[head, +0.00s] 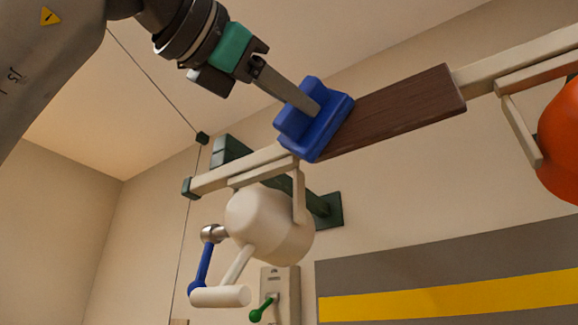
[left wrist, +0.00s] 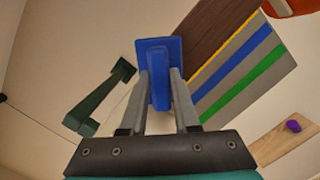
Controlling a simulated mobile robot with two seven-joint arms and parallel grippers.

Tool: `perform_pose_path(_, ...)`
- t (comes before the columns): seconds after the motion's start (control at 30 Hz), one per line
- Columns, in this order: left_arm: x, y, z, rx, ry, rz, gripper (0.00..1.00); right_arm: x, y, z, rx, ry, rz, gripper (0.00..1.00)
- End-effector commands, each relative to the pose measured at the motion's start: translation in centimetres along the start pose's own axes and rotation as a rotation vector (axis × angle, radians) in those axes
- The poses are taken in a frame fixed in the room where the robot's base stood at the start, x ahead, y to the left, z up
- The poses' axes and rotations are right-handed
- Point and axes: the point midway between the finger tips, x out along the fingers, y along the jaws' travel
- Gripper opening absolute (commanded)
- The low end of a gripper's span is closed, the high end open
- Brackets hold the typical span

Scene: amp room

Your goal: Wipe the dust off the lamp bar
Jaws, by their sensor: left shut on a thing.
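The lamp bar (head: 518,58) is a long cream beam running from lower left to upper right in the head view. A dark brown, grainy stretch (head: 395,112) covers its middle; I cannot tell if this is the dust. It also shows in the left wrist view (left wrist: 212,28). My left gripper (head: 308,104) is shut on the handle of a blue wiping block (head: 332,128), also in the left wrist view (left wrist: 143,52). The block's flat plate lies at the left end of the brown stretch and appears to touch the bar. My right gripper is not in view.
A cream lamp (head: 268,225) hangs under the bar's left part, with a blue-handled lever (head: 203,262) beside it. An orange lamp (head: 560,140) hangs at the right. A dark green wall bracket (head: 325,208) is behind. A green-handled switch (head: 262,308) is below.

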Motion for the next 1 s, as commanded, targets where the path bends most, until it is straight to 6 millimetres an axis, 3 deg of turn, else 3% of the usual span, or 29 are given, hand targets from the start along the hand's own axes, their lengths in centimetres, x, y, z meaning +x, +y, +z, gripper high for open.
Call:
perform_pose_path(0.27, 0.1, -0.4, 0.4, 0.002, -0.001, 0.000, 0.00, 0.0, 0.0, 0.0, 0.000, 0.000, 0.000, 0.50)
perform_pose_path(0.7, 0.4, -2.8, 2.8, 0.002, -0.001, 0.001, 0.00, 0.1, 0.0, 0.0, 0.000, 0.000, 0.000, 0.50)
perform_pose_path(1.0, 0.7, -2.4, 2.3, -0.001, 0.001, 0.001, 0.00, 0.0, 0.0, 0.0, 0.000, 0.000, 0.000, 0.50)
